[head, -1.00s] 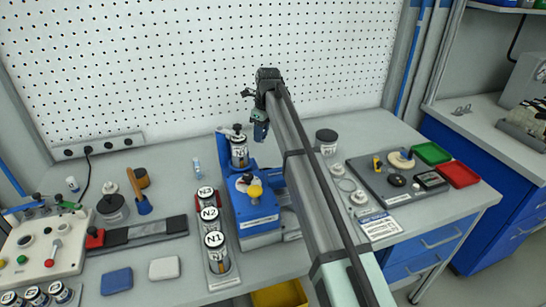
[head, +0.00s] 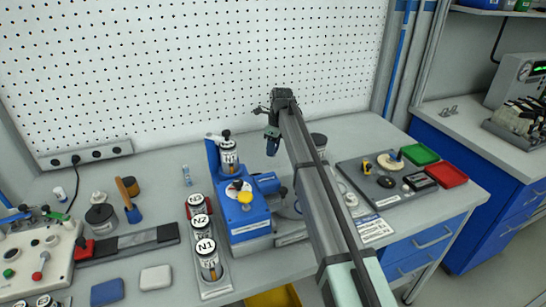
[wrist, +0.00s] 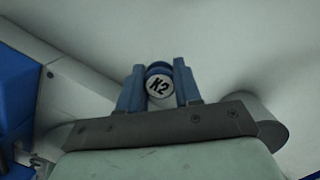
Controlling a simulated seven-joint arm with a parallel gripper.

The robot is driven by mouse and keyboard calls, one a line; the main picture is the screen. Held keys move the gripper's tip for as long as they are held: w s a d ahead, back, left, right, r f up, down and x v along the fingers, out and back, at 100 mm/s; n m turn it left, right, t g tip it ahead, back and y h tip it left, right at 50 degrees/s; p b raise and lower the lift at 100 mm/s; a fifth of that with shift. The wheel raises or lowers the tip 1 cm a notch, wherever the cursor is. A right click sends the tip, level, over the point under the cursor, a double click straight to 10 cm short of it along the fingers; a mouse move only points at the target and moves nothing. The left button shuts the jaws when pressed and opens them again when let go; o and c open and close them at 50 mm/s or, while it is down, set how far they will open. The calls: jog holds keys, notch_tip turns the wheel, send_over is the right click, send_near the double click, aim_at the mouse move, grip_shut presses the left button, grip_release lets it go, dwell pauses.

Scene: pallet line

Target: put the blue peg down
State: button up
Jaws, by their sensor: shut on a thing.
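My gripper (head: 271,149) hangs on the far side of the bench, to the right of the blue press. In the wrist view its two blue fingers (wrist: 158,98) are shut on the blue peg (wrist: 158,68), which has a round white end marked K2 (wrist: 158,86). The peg stands end-on to the wrist camera, between the fingers. In the head view the peg cannot be told apart from the blue fingers. The peg's lower end is hidden, so I cannot tell whether it touches the bench (wrist: 235,60).
The blue press (head: 247,212) with a labelled canister stands left of my gripper. A rack (head: 215,287) of labelled jars is further left. A dark-lidded jar (head: 319,140) stands behind my arm. A dark tray (head: 378,198) and green (head: 421,153) and red (head: 447,175) bins are to the right.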

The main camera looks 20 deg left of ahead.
jog(key=shift+f, duration=1.95)
jog(key=shift+f, duration=0.1)
jog(key=o, duration=1)
jog(key=shift+o, duration=0.2)
notch_tip(320, 180, up, 12)
jog(key=d, duration=0.2)
jog(key=shift+a, duration=0.1)
